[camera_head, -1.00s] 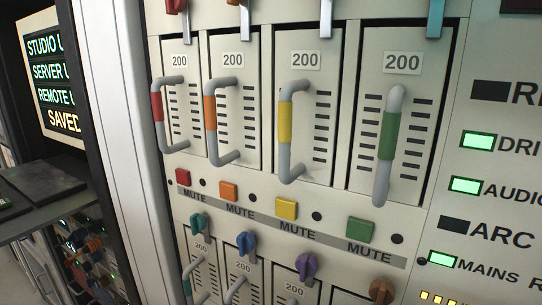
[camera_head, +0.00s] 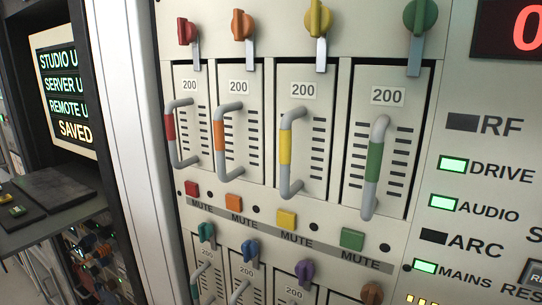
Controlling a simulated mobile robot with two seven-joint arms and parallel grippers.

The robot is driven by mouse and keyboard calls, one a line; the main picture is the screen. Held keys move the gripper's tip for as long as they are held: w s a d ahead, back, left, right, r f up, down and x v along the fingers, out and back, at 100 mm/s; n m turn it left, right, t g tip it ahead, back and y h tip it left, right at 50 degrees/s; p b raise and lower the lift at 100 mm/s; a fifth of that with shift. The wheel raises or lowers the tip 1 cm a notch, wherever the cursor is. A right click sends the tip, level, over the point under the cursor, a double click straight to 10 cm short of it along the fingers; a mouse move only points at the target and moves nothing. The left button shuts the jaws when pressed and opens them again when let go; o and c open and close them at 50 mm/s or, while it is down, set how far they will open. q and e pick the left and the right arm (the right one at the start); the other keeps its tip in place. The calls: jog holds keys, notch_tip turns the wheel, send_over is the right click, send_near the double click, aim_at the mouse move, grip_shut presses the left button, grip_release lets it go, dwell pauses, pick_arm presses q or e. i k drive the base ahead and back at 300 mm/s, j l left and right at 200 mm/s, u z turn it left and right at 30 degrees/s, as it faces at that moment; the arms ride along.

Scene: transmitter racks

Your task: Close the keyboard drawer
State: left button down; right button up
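The keyboard drawer (camera_head: 30,224) appears to be the dark pulled-out shelf at the left edge, below the screen of the left rack. A flat dark panel (camera_head: 52,188) and a small dark unit with green keys (camera_head: 17,211) lie on it. The shelf is cut off by the left edge of the picture. Neither of my grippers is in view.
A lit screen (camera_head: 64,95) stands above the shelf. A pale rack post (camera_head: 125,130) separates it from the transmitter rack with handled modules (camera_head: 298,140), coloured knobs (camera_head: 319,18) and mute buttons (camera_head: 286,219). Coloured knobs and cables (camera_head: 90,255) show below the shelf.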

aim_at(56, 199)
jog(key=u, duration=1.75)
